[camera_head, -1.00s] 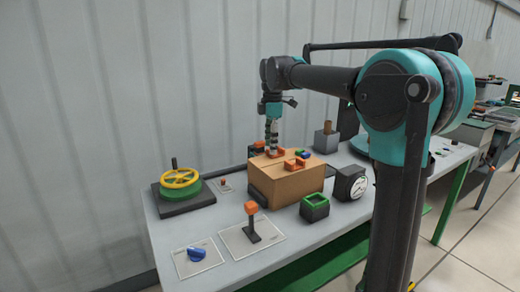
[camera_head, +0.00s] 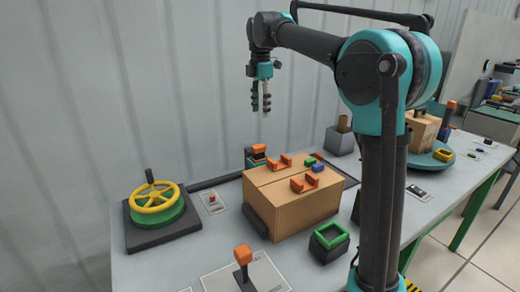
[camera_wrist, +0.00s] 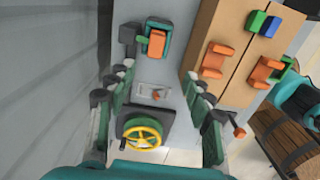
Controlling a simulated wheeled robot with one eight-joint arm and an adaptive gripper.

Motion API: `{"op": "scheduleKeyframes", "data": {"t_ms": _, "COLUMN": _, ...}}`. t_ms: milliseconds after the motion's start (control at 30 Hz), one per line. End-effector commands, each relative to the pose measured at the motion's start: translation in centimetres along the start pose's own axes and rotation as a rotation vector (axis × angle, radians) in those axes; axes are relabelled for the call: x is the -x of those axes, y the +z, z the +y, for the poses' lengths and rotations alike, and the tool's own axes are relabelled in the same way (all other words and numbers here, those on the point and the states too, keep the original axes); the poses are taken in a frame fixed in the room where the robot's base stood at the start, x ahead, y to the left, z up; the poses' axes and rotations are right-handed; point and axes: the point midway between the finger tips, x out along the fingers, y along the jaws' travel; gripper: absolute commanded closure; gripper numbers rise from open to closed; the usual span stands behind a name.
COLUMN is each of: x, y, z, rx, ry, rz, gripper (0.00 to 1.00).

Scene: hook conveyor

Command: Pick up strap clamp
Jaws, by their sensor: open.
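My gripper (camera_head: 262,112) is open and empty, pointing down above and behind the left part of the cardboard box. The wrist view shows its two fingers spread apart (camera_wrist: 158,85). Two orange U-shaped pieces lie on the box top, one at the back (camera_head: 279,162) and one nearer the front (camera_head: 305,183). Both show in the wrist view, right of the fingers. A small orange piece on a teal and dark base (camera_head: 257,156) stands behind the box; in the wrist view it lies ahead between the fingers (camera_wrist: 156,43). I cannot tell which is the strap clamp.
The cardboard box (camera_head: 290,211) carries green (camera_head: 310,160) and blue (camera_head: 318,167) blocks. A yellow handwheel (camera_head: 154,197) is at left, an orange-topped lever (camera_head: 243,256) in front, a green-rimmed block (camera_head: 329,242) at right. The wall runs close behind the table.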

Motion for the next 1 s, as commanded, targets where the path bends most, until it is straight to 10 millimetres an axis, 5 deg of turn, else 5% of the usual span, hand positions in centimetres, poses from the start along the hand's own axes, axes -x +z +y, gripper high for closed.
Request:
{"op": "scheduleKeyframes", "data": {"t_ms": 600, "x": -10.3, "y": -0.1, "z": 0.0, "rx": 0.000, "ry": 0.000, "rz": 0.000, "gripper": 0.48}}
{"op": "scheduleKeyframes", "data": {"t_ms": 1000, "x": -13.8, "y": -0.2, "z": 0.4, "rx": 0.000, "ry": 0.000, "rz": 0.000, "gripper": 0.48}}
